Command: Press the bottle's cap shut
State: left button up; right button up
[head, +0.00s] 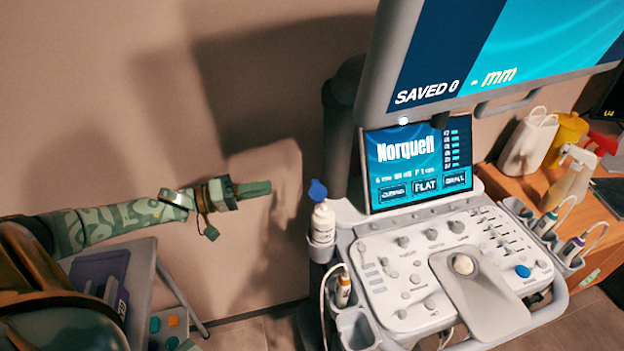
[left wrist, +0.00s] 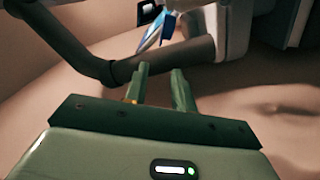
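The white bottle (head: 322,222) stands upright in a holder at the left side of the ultrasound console. Its blue cap (head: 317,190) sits at the bottle's top and looks tilted up; its hinge is too small to make out. My left gripper (head: 268,187) is left of the cap at about the same height in the picture, pointing right and apart from it. The left wrist view shows its two fingers (left wrist: 160,72) with a gap between them and nothing held. I cannot make out the bottle surely in that view. My right gripper is not in view.
The console's keyboard panel (head: 405,270) and small touchscreen (head: 415,165) are right of the bottle, with a large monitor (head: 480,50) above. An orange-marked probe (head: 343,290) hangs below the bottle. A wooden desk (head: 495,180) with several containers is at right. Bare wall lies behind my gripper.

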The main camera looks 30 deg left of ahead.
aim_at(317, 191)
pick_arm(q)
jog(key=b+x, duration=0.1)
jog(key=x, duration=1.1)
jog(key=shift+w, duration=0.1)
jog(key=shift+w+d, duration=0.2)
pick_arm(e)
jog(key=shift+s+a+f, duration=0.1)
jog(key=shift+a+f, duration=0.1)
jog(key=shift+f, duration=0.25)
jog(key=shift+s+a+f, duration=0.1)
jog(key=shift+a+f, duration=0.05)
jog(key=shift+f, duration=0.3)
pick_arm(q)
grip_shut()
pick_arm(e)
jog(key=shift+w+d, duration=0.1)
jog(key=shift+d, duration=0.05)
